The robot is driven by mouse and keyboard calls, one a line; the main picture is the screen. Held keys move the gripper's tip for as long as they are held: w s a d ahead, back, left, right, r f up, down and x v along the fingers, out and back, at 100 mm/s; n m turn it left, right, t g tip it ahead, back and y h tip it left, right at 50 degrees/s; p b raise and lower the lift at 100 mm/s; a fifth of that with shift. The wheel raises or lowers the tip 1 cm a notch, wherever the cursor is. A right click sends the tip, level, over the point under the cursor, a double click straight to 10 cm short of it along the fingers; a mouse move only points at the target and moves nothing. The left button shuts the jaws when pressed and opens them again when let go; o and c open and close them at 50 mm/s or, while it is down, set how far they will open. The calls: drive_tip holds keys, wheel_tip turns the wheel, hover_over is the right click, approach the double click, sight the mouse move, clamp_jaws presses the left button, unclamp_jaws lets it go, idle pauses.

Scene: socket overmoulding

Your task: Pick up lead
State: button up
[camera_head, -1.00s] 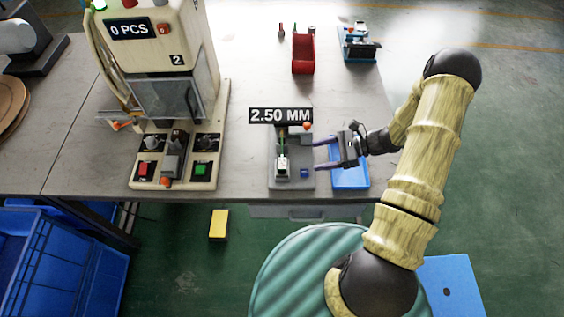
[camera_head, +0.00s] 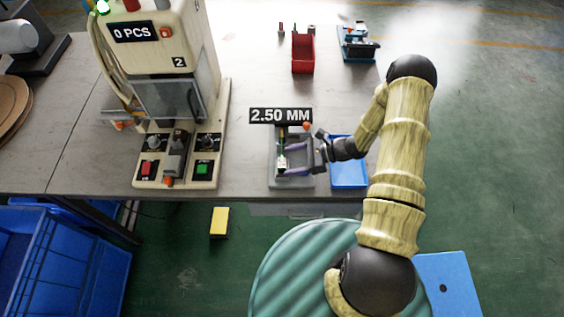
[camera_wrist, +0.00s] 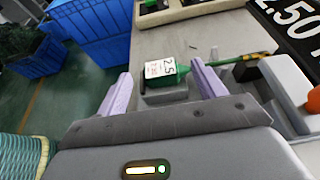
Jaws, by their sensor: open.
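The lead (camera_head: 282,162) has a white-labelled green end and a green cable, and it lies in the grey gauge fixture (camera_head: 277,181) under the "2.50 MM" display. In the wrist view the lead's labelled end (camera_wrist: 160,68) reads "2.5", and its cable runs off to the right. My gripper (camera_head: 287,159) is over the fixture. In the wrist view my gripper (camera_wrist: 161,74) is open, with one purple finger on each side of the labelled end. Gaps show between the fingers and the lead, and nothing is held.
A blue tray (camera_head: 348,177) sits right of the fixture. The large machine (camera_head: 175,120) with a "0 PCS" display stands at the left. A red bin (camera_head: 303,55) and a blue device (camera_head: 358,45) are at the back. Bare table lies between machine and fixture.

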sight(280, 163)
drive_tip(key=p+x, duration=0.1)
drive_tip(key=x, duration=0.4)
drive_tip(key=shift+c, duration=0.4)
drive_tip(key=c, duration=1.1)
drive_tip(key=shift+o, duration=0.2)
drive_tip(key=shift+r, duration=0.1)
wheel_tip(280, 163, up, 10)
drive_tip(key=shift+f+b, duration=0.1)
drive_tip(key=shift+b, duration=0.9)
